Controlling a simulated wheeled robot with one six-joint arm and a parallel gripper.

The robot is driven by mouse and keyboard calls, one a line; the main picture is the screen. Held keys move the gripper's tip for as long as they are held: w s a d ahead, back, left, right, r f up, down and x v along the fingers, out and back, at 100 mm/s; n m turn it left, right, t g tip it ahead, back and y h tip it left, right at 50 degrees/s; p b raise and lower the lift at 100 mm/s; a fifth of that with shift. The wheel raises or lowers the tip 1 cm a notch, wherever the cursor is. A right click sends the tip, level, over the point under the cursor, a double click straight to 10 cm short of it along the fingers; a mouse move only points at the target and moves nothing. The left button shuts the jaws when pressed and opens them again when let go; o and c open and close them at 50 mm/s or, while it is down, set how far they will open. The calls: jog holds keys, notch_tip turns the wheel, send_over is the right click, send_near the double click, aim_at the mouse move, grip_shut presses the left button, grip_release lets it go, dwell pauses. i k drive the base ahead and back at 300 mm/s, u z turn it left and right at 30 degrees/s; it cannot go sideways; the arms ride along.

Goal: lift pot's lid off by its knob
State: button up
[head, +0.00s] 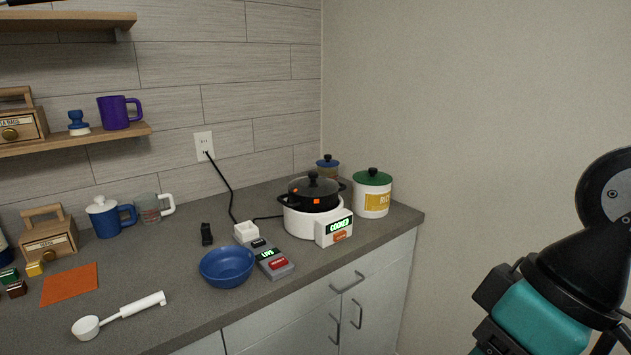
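The black pot (311,202) sits on the white coil stove (301,222) near the counter's right end. Its lid (314,187) is dark and looks glassy, with a black knob (313,175) on top, and it rests on the pot. The stove's front display reads "COOKED" in green. Part of my arm shows at the lower right, black and teal, well apart from the pot. I cannot make out the gripper's fingertips in this view.
A white canister with a green lid (371,195) stands close right of the pot, and a blue-lidded jar (328,167) stands behind it. A blue bowl (227,267) and a grey control box (273,262) lie in front. A cord (226,186) runs to the wall outlet.

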aim_at(313, 185)
jog(key=i, duration=1.65)
jog(key=u, duration=1.2)
